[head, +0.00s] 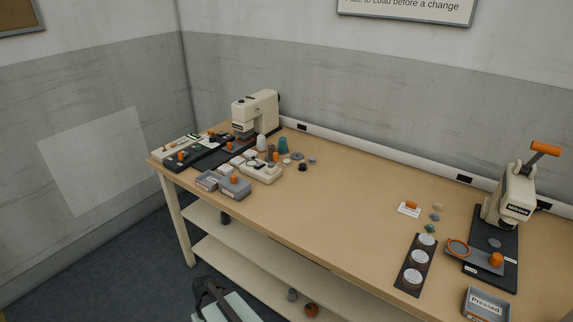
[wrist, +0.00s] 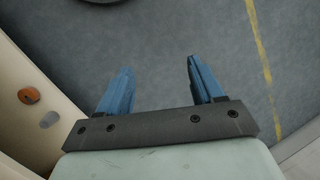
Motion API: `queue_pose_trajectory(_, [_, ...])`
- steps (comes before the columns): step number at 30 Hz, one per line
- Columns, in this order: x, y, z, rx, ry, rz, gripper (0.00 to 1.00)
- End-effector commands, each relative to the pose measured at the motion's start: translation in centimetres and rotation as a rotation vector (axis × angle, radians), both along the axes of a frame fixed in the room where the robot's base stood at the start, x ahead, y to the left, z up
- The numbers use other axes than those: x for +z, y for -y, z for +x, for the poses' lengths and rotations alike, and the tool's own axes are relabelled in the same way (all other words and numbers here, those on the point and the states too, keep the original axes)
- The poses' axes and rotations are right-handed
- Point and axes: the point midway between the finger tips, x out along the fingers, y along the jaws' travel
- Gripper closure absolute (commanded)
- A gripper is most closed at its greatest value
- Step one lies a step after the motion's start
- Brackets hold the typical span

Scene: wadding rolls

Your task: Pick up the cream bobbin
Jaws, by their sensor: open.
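My gripper (wrist: 158,64) is open and empty, its two blue fingers apart over the bare grey floor. It is low in front of the workbench, away from the benchtop. I cannot pick out the cream bobbin for certain. A pale upright spool or cone (head: 262,143) stands by the sewing machine, beside a teal one (head: 283,145). A small beige piece (head: 438,206) lies farther right on the bench, near a grey one and a green one. These are too small to identify. None of them shows in the wrist view.
The wooden bench (head: 335,215) has a clear middle. A cream sewing machine (head: 257,112), grey boxes (head: 234,188) and small parts crowd its left. A lever press (head: 511,195) and a dark strip with white discs (head: 406,284) stand right. A lower shelf holds a brown-orange round thing (head: 311,310).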

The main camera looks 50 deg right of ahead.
Motion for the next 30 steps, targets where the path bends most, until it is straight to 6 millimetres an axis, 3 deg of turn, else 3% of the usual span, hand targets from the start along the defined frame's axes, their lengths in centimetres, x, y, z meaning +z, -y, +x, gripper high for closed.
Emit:
queue_pose_trajectory(6, [5.1,5.0,4.1,-0.101,0.11,0.023,0.33])
queue_pose_trajectory(15, [12.9,12.2,7.6,-0.217,0.261,0.044,0.33])
queue_pose_trajectory(21, [18.7,17.2,8.7,-0.285,0.365,0.046,0.33])
queue_pose_trajectory(30, [27.0,24.1,8.7,-0.36,0.506,0.031,0.33])
